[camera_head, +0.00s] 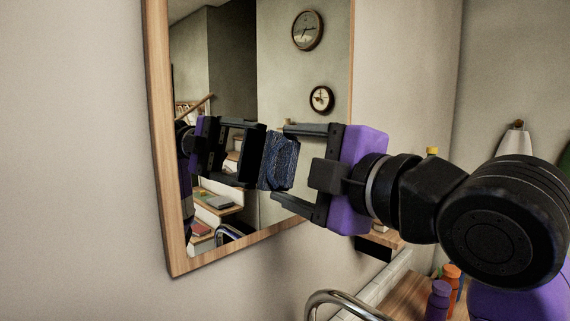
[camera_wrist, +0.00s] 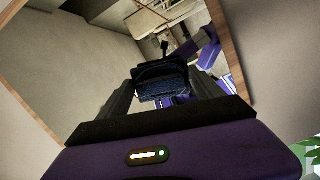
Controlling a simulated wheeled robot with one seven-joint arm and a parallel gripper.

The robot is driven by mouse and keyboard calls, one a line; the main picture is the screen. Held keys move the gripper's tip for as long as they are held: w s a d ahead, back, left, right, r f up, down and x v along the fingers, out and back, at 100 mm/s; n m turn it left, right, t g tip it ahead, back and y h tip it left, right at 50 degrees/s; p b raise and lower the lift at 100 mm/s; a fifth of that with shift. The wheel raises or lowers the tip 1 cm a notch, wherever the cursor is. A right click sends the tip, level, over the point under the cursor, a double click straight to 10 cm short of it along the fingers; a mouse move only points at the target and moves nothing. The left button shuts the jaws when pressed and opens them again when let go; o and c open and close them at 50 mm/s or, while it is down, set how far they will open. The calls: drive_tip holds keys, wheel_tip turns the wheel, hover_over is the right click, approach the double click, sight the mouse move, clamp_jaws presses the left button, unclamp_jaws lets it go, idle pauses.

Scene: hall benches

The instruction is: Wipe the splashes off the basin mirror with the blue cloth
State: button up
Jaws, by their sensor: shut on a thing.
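The basin mirror (camera_head: 280,75) hangs on the wall in a light wooden frame and fills much of the head view; it also shows in the wrist view (camera_wrist: 65,65). My gripper (camera_head: 281,163) is shut on the folded blue cloth (camera_head: 282,165), its fingers pointing at the lower middle of the glass. The cloth is at or very close to the glass; I cannot tell whether it touches. In the wrist view the cloth (camera_wrist: 162,90) sits between the fingertips. The mirror reflects my gripper and arm. I cannot make out splashes on the visible glass.
A curved metal tap (camera_head: 340,298) stands below the mirror. A purple bottle (camera_head: 437,300) and an orange bottle (camera_head: 451,280) stand on the wooden counter (camera_head: 405,290) at lower right. The clocks and shelves in the glass are reflections. The wall left of the mirror is bare.

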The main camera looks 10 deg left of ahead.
drive_tip(key=shift+v, duration=2.05)
drive_tip(key=shift+w+d+f, duration=0.1)
drive_tip(key=shift+d, duration=0.2)
drive_tip(key=shift+v, duration=1.3)
drive_tip(key=shift+w+d, duration=0.1)
